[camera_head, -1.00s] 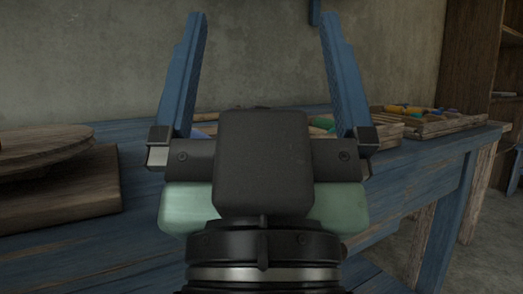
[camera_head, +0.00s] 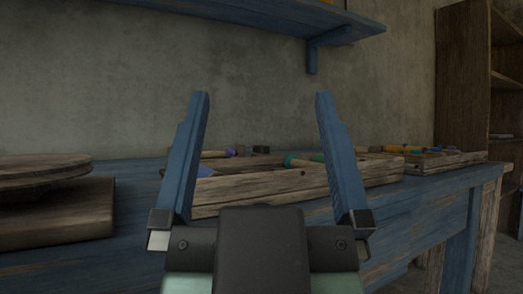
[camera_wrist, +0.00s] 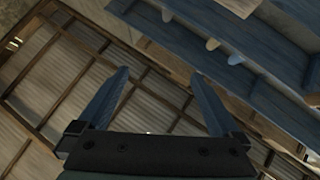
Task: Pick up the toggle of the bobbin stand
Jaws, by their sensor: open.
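My gripper (camera_head: 262,98) is open and empty in the head view, its two blue fingers pointing up and spread wide in front of the blue table. It also shows in the wrist view (camera_wrist: 160,75), with its fingers apart and nothing between them. I cannot make out the bobbin stand or its toggle for certain in either view.
A wooden tray (camera_head: 290,188) with coloured-handled tools lies on the blue table (camera_head: 415,203) behind my fingers. A second tray (camera_head: 442,165) lies to its right. A round wooden piece on a block (camera_head: 55,215) stands at left. A blue shelf (camera_head: 200,18) hangs above.

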